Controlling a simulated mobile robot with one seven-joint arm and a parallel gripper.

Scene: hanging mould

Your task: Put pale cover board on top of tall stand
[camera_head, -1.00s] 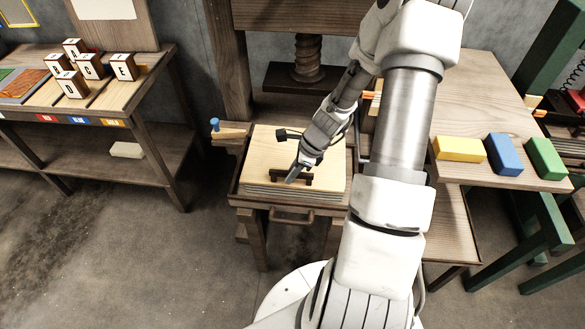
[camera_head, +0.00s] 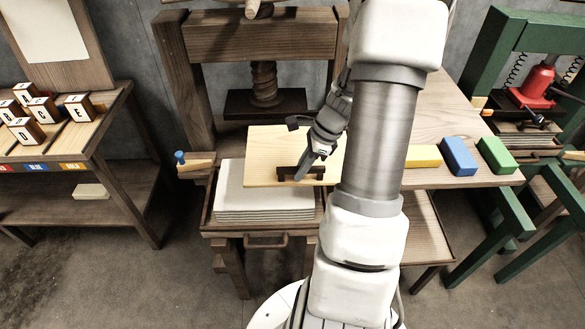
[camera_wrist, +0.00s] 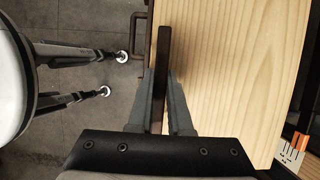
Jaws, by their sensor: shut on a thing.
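The pale cover board (camera_head: 268,146) is a light wooden panel with a dark bar handle (camera_head: 287,173). My gripper (camera_head: 300,176) is shut on that handle and holds the board above and to the right of a stack of white sheets (camera_head: 262,188). In the wrist view the fingers (camera_wrist: 161,100) stand on both sides of the handle, and the board (camera_wrist: 235,60) fills the right part. My arm hides the board's right end. No thing is clearly marked as the tall stand; a higher wooden table (camera_head: 470,118) and a lower wooden surface (camera_head: 425,225) stand at right.
Yellow (camera_head: 423,156), blue (camera_head: 458,156) and green (camera_head: 496,155) blocks line the higher table's front edge. A wooden screw press (camera_head: 265,45) stands behind the board. A blue-knobbed peg (camera_head: 180,157) is left of the sheets' tray (camera_head: 212,223). Lettered cubes (camera_head: 42,108) lie on the left bench.

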